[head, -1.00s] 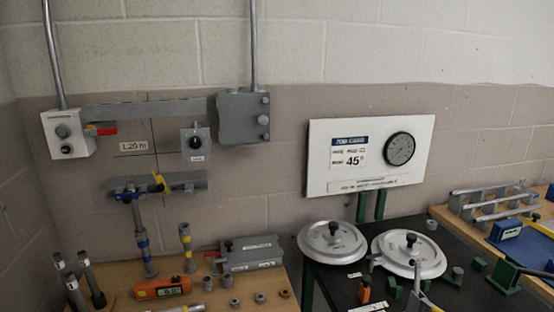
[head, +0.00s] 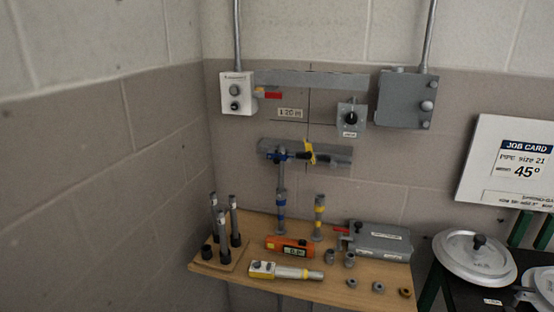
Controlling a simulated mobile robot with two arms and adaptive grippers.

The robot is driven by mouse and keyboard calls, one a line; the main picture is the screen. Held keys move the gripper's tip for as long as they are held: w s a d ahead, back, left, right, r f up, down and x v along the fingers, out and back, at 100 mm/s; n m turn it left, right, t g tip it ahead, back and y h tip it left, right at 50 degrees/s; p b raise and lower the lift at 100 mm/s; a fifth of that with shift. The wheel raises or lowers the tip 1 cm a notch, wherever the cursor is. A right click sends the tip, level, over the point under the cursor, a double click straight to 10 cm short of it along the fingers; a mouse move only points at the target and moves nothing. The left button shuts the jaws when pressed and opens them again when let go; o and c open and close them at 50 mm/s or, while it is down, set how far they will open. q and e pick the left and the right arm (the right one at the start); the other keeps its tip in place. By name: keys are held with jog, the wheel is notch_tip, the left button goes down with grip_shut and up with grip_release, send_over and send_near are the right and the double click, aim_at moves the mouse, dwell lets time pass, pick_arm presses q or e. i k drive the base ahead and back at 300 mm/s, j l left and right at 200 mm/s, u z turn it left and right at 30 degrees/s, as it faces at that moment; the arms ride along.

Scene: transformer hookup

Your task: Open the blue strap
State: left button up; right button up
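A blue strap (head: 278,156) sits around the left part of the grey horizontal piece on the wall, just above a grey upright pipe (head: 281,185) with blue and yellow bands. The strap looks closed around the pipe's top, but it is too small to be sure. A yellow strap (head: 309,152) stands up to its right on the same grey wall piece (head: 333,154). Neither of my grippers shows in the head view.
A dark table with round lidded pans (head: 475,257) is at right.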

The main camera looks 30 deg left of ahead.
aim_at(276, 158)
jog(key=u, duration=0.7)
jog(key=k+j, duration=0.05)
